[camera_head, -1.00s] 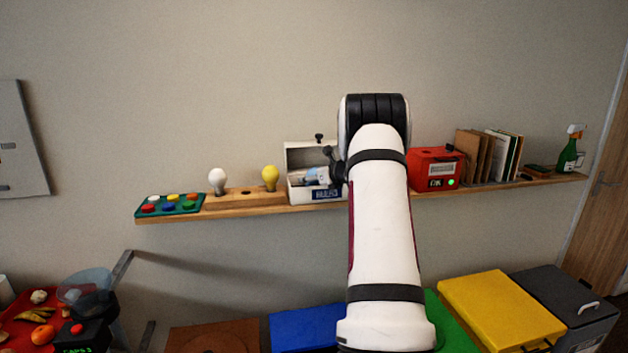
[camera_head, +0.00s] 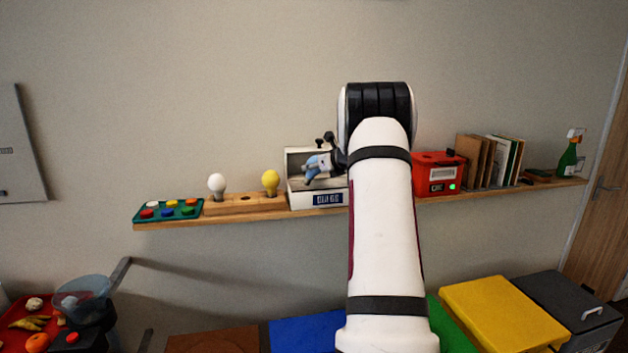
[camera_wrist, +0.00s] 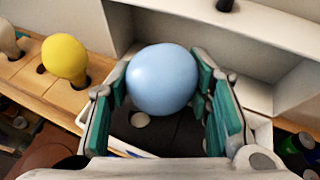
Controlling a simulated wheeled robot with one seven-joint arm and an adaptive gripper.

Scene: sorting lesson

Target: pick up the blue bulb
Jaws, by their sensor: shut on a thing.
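The blue bulb (camera_wrist: 162,80) is a round light-blue globe held between the two teal-padded fingers of my gripper (camera_wrist: 168,95) in the wrist view. In the head view the bulb (camera_head: 312,171) is above the open white box (camera_head: 302,199) on the shelf, partly overlapped by my gripper (camera_head: 325,158). The box bears a dark blue label, and its lid stands open behind. The lower end of the blue bulb is hidden.
A wooden holder (camera_head: 231,205) left of the box carries a white bulb (camera_head: 217,184) and a yellow bulb (camera_head: 270,181), with an empty hole between. A green tray of coloured buttons (camera_head: 192,211) is farther left. A red box (camera_head: 424,184) and books stand to the right.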

